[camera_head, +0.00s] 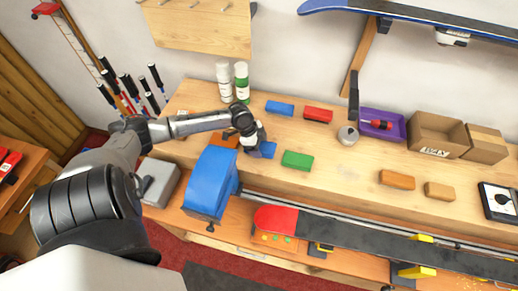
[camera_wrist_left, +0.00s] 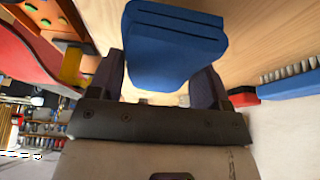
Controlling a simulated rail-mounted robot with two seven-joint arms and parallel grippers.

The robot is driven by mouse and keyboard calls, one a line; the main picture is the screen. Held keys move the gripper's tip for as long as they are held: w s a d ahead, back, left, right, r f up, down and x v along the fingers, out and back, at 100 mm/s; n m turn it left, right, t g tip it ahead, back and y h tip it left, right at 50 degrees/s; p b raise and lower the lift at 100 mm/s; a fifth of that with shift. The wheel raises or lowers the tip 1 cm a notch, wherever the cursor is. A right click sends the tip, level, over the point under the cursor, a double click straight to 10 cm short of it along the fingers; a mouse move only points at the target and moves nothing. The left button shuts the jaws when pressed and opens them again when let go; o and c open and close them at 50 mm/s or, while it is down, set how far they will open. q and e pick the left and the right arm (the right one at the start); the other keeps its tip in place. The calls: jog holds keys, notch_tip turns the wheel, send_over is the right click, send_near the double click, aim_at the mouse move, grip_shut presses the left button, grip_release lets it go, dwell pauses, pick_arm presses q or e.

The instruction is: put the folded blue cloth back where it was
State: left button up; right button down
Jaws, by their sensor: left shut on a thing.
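The folded blue cloth (camera_wrist_left: 172,48) is between the two fingers of my left gripper (camera_wrist_left: 160,84) in the left wrist view, and the gripper is shut on it. In the head view my left gripper (camera_head: 257,143) is low over the wooden bench, with part of the blue cloth (camera_head: 267,150) showing to its right. I cannot tell whether the cloth touches the bench top. A green block (camera_head: 298,160) lies just right of the cloth. My right gripper is not in view.
A blue brush (camera_head: 280,107) and a red one (camera_head: 317,114) lie behind. Two bottles (camera_head: 242,82) stand at the back left. A blue machine cover (camera_head: 210,183) is in front. A purple tray (camera_head: 381,124) and cardboard boxes (camera_head: 437,133) are right. Bench around (camera_head: 340,172) is clear.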

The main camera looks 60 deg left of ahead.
pick_arm(q)
jog(key=shift+d+f, duration=0.1)
jog(key=shift+f, duration=1.45)
jog(key=shift+f, duration=0.1)
jog(key=o, duration=1)
jog(key=shift+c, duration=0.2)
jog(key=v, duration=1.2)
